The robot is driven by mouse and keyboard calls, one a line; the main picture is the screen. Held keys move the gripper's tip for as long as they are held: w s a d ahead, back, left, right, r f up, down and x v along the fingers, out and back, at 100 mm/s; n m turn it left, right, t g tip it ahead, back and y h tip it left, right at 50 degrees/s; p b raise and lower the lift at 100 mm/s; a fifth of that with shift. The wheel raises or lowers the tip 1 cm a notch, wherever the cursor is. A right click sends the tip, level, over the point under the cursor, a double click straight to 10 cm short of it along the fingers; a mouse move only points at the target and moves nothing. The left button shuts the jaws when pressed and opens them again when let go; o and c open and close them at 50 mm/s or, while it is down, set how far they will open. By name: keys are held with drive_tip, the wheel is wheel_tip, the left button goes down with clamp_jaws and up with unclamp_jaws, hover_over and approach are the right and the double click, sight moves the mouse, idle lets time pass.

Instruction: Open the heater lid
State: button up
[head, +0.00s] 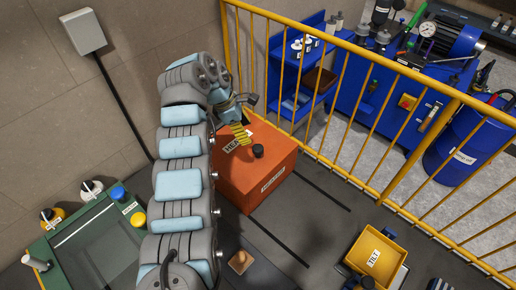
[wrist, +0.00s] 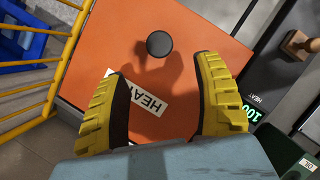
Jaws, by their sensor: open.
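The heater is an orange box (head: 261,187) in the middle of the head view, with a flat orange lid (wrist: 205,45) on top. The lid looks closed. A black round knob (wrist: 160,43) stands on the lid and also shows in the head view (head: 258,151). A white label reading HEAT (wrist: 140,92) lies on the lid, partly hidden by a finger in the wrist view. My gripper (wrist: 160,85) has yellow ribbed fingers spread wide apart over the lid. Nothing is between them. The knob lies beyond the fingertips, apart from them.
A yellow railing (head: 345,75) runs behind the heater, with a blue shelf (head: 300,75) beyond it. A yellow bin marked TILT (head: 376,258) stands at the lower right. A wooden-handled stamp (wrist: 300,45) and a green HEAT 100 display (wrist: 250,112) sit right of the lid.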

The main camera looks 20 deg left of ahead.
sight(258, 148)
drive_tip(key=x, duration=1)
drive_tip(key=shift+w+b, duration=0.1)
drive_tip(key=shift+b, duration=0.3)
clamp_jaws()
